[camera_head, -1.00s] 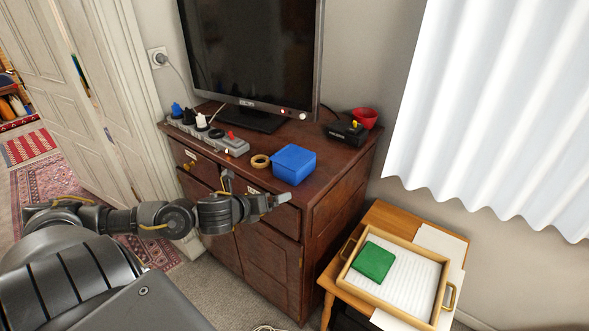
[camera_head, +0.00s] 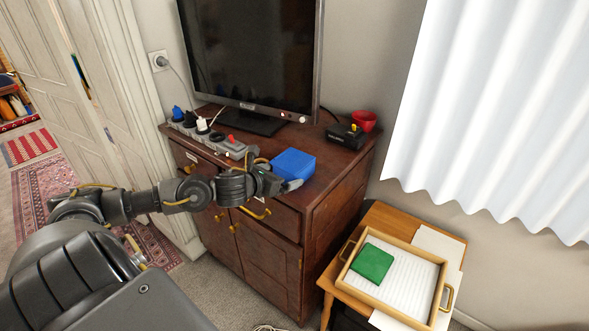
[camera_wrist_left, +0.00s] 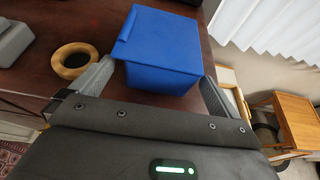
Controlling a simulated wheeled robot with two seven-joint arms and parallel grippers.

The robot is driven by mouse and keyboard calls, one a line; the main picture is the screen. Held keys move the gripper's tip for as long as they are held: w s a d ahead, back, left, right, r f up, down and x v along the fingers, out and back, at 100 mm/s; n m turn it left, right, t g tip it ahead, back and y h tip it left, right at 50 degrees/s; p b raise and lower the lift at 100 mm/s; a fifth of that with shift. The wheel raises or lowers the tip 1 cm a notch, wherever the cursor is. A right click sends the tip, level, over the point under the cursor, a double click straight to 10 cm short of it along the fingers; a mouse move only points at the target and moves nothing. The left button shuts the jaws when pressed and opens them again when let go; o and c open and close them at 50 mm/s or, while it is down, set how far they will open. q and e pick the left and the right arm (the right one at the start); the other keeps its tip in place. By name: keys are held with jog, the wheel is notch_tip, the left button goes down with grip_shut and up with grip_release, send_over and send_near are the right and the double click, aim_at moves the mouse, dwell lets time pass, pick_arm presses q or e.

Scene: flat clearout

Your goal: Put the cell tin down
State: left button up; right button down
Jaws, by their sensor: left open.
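A blue lidded box (camera_head: 294,163), which I take to be the cell tin, sits on the front part of the dark wooden cabinet top (camera_head: 340,168). It also shows in the left wrist view (camera_wrist_left: 165,42). My left gripper (camera_head: 274,170) is open at the near side of the box. In the left wrist view its fingers (camera_wrist_left: 158,76) stand either side of the box's near end; whether they touch it I cannot tell. My right gripper is not in view.
A tan ring (camera_wrist_left: 73,60) lies just left of the box. A power strip (camera_head: 205,135), a television (camera_head: 250,50), a black device (camera_head: 346,135) and a red cup (camera_head: 364,120) are on the cabinet. A tray (camera_head: 438,270) with a green block (camera_head: 372,263) stands on a lower side table.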

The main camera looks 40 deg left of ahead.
pick_arm(q)
jog(key=shift+w+f, duration=0.1)
jog(key=shift+w, duration=0.1)
jog(key=shift+w+p, duration=0.45)
jog(key=shift+p, duration=0.05)
jog(key=p+x, duration=0.1)
jog(key=x, duration=0.2)
jog(key=shift+w+f+p, duration=0.1)
jog(key=shift+w+p, duration=0.15)
jog(key=shift+p, duration=0.05)
jog(key=shift+w+f, duration=0.3)
jog(key=shift+w, duration=0.05)
jog(key=c, duration=1.2)
jog(key=shift+r, duration=0.1)
jog(key=shift+c, duration=0.9)
